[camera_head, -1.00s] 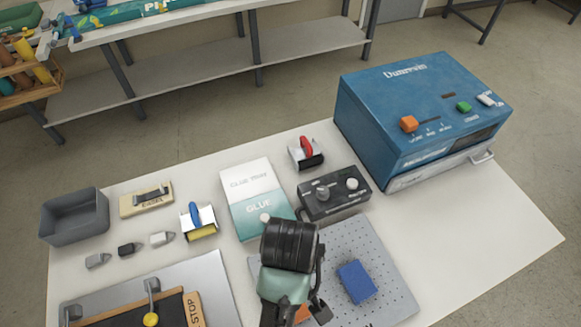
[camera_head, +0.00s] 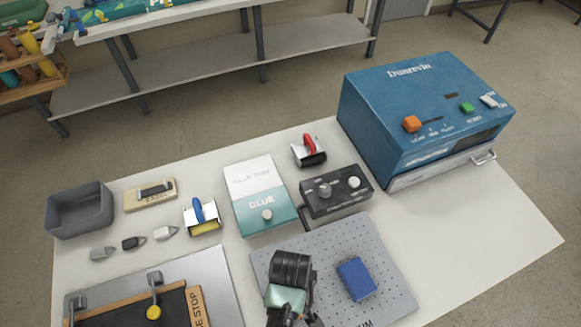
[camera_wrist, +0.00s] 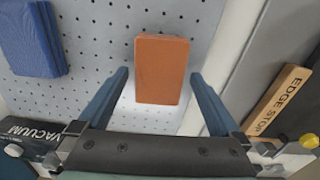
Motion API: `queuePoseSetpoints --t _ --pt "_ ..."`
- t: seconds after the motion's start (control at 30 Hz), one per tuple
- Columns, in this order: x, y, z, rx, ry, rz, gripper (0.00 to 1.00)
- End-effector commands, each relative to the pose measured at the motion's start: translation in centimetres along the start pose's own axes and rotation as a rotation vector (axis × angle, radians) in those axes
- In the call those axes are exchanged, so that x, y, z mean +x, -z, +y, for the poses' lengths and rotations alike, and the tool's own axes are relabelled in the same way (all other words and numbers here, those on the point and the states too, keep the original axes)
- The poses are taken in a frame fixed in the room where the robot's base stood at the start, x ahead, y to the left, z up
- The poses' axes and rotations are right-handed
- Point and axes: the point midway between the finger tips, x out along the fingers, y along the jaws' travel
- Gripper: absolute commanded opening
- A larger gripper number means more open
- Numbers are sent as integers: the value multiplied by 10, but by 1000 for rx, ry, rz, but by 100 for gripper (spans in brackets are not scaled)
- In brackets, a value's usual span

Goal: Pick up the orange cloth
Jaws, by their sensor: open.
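The orange cloth (camera_wrist: 162,68) is a folded rectangular block lying on the grey perforated vacuum plate, seen in the wrist view. My gripper (camera_wrist: 160,78) is open, with its two blue fingers on either side of the cloth's near part and a gap on each side. I cannot tell whether the fingertips are down at the cloth's height. In the head view my wrist covers the cloth, and the fingertips are hidden.
A folded blue cloth (camera_head: 356,279) lies on the perforated plate (camera_head: 388,262); it also shows in the wrist view (camera_wrist: 34,38). The edge stop bar (camera_wrist: 278,102) is to the right there.

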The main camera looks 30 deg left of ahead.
Motion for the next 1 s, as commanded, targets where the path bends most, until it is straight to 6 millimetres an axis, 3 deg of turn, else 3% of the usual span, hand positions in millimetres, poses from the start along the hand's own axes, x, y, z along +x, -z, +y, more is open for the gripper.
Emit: queuePoseSetpoints --t 0.13,0.37,0.8,1.0 --pt "10 0 0 0 0 1 100" --pt "11 0 0 0 -1 2 100" --pt "11 0 0 0 -1 2 21" --pt "10 0 0 0 -1 2 21"
